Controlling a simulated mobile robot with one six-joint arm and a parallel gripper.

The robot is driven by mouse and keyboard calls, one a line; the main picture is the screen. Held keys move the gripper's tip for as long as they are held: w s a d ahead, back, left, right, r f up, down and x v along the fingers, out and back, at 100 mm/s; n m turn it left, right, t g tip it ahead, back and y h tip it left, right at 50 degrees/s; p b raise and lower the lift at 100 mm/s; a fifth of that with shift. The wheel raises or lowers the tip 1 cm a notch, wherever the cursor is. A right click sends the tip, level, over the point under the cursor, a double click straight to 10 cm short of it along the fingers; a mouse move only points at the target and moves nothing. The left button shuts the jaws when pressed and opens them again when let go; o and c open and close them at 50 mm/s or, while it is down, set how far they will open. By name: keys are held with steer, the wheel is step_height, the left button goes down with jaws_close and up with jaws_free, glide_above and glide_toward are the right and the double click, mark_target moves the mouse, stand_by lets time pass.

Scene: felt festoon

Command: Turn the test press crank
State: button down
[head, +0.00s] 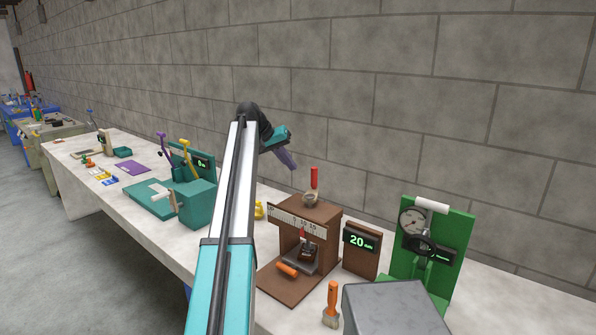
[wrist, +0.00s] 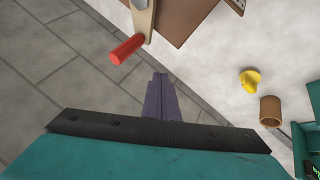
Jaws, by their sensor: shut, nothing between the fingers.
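A brown press (head: 320,219) with a white scale strip stands on the bench, right of my arm in the head view. Its crank on top has an upright red handle (head: 314,178). In the wrist view the red handle (wrist: 126,49) sits on a pale crank arm (wrist: 143,17) beside the brown press top (wrist: 187,14). My gripper (head: 291,164) is above and left of the handle in the head view. Its purple fingers (wrist: 161,78) are shut and empty in the wrist view, apart from the handle, which appears up and left of the fingertips.
A display (head: 361,243) reading 20 stands right of the press. A green gauge stand (head: 450,228), an orange-handled brush (head: 332,305) and a grey box (head: 394,306) are further right or in front. A teal device (head: 195,200) stands left. The block wall (head: 400,110) runs behind.

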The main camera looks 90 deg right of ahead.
steer(key=w+r, duration=0.4)
steer(key=r, duration=0.2)
steer(key=shift+w+a+p, duration=0.2)
steer(key=shift+a+p, duration=0.25)
